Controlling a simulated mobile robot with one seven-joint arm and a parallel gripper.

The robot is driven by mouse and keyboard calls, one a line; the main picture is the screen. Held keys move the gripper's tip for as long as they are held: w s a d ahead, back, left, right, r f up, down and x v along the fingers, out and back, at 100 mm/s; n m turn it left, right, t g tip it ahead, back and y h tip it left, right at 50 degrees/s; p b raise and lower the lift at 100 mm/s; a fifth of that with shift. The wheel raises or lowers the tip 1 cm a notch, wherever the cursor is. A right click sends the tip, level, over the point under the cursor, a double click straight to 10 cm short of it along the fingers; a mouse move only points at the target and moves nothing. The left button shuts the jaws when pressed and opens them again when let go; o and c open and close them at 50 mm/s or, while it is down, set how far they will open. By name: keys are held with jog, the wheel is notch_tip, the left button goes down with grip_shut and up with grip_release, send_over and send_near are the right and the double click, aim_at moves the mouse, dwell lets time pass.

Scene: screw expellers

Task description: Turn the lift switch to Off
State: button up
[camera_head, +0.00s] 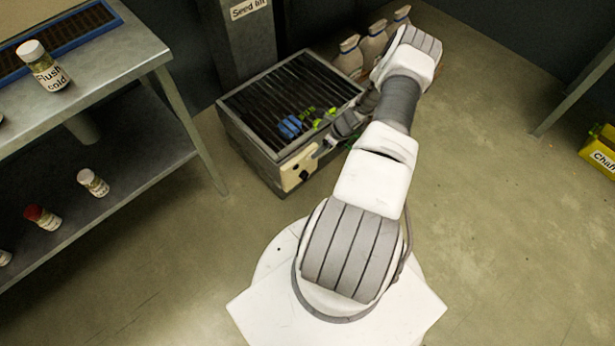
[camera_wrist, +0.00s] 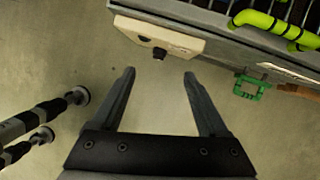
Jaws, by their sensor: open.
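The lift switch is a black knob (camera_wrist: 159,53) on a cream box (camera_wrist: 140,36) fixed to the side of the metal grated unit (camera_head: 227,121). In the head view the cream box (camera_head: 291,173) sits at the unit's front corner. Any Off marking is too small to read, so the knob's setting cannot be told. My gripper (camera_wrist: 160,77) is open and empty in the wrist view. Its two fingers point toward the box, with the knob ahead of the gap between the tips and apart from them.
A green clip (camera_wrist: 250,87) and a yellow-green handle (camera_wrist: 270,24) are by the unit's side and top. White bottles (camera_head: 349,58) stand behind it. A metal table (camera_head: 128,62) with jars is at left. A yellow crate (camera_head: 600,152) is at right. Floor between is clear.

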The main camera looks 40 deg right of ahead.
jog(key=m, duration=0.2)
send_near(306, 175)
jog(key=b+x, duration=0.7)
jog(key=x, duration=0.2)
jog(key=shift+f+b, duration=0.3)
jog(key=shift+b, duration=0.1)
jog(key=shift+r, duration=0.1)
grip_shut()
